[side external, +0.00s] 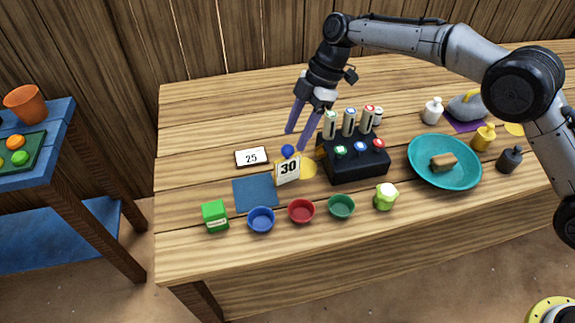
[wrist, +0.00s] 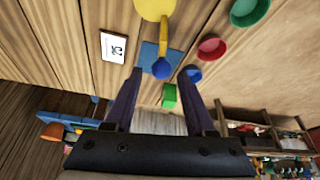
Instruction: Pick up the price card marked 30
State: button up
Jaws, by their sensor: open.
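The price card marked 30 (side external: 288,171) stands upright near the middle of the table, with a blue ball (side external: 288,151) at its top and a yellow round piece (side external: 308,169) beside its foot. In the wrist view the blue ball (wrist: 161,69) is at the end of a narrow yellow piece (wrist: 163,38); the number is not visible there. My gripper (side external: 296,140) is open and empty, fingers pointing down, close above the card. In the wrist view the ball lies between the two fingertips (wrist: 162,73). I cannot tell how much height separates them.
A card marked 25 (side external: 251,157) lies left. A blue mat (side external: 255,193), green box (side external: 215,217) and blue (side external: 261,220), red (side external: 301,211) and green (side external: 341,207) cups are in front. A black rack (side external: 355,167) stands close right, a teal bowl (side external: 444,176) beyond. The back left is clear.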

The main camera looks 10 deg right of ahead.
aim_at(290, 156)
jog(key=x, duration=0.3)
jog(key=shift+a+f, duration=0.1)
jog(key=shift+f, duration=0.2)
jog(key=shift+d+x, duration=0.2)
jog(key=shift+x, duration=1.1)
jog(key=shift+d+x, duration=0.15)
jog(key=shift+x, duration=1.1)
jog(key=shift+f, duration=0.1)
grip_shut()
